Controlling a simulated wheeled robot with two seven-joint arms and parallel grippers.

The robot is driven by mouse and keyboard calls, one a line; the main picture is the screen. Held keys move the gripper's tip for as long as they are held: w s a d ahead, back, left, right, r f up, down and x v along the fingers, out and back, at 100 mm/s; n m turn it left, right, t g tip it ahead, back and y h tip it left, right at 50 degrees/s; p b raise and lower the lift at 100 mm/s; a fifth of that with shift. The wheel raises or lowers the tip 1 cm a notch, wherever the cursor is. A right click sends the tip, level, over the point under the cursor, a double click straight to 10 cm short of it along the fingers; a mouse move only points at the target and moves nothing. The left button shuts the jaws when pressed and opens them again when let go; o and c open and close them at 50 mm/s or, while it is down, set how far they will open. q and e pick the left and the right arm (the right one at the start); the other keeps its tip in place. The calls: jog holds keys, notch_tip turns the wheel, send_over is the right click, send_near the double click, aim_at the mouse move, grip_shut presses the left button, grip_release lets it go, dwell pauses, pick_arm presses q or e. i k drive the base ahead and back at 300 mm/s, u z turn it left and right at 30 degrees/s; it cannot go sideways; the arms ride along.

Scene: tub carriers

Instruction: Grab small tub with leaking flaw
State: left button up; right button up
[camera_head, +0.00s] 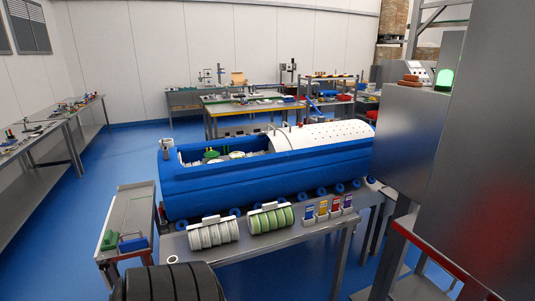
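A long blue tank (205,187) stands in the middle, with a white perforated drum (330,133) at its right end. Small green (212,154) and white pieces lie in its open left part, too small to identify as tubs. On the grey bench in front lie a white ribbed cylindrical item (213,233) and a pale green ribbed one (271,218), each with a white bar on top. I cannot tell whether either is a small tub or a carrier. No leak is visible on anything. Neither of my grippers is in view.
Small holders with blue, yellow and red fronts (334,207) stand on the bench's right part. A side table (127,212) holds a green and a blue box. A large grey cabinet (470,150) blocks the right. Blue floor (110,160) is clear at left.

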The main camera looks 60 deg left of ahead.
aim_at(234, 155)
jog(key=i, duration=0.6)
jog(key=u, duration=1.85)
jog(key=i, duration=1.05)
jog(key=z, duration=0.05)
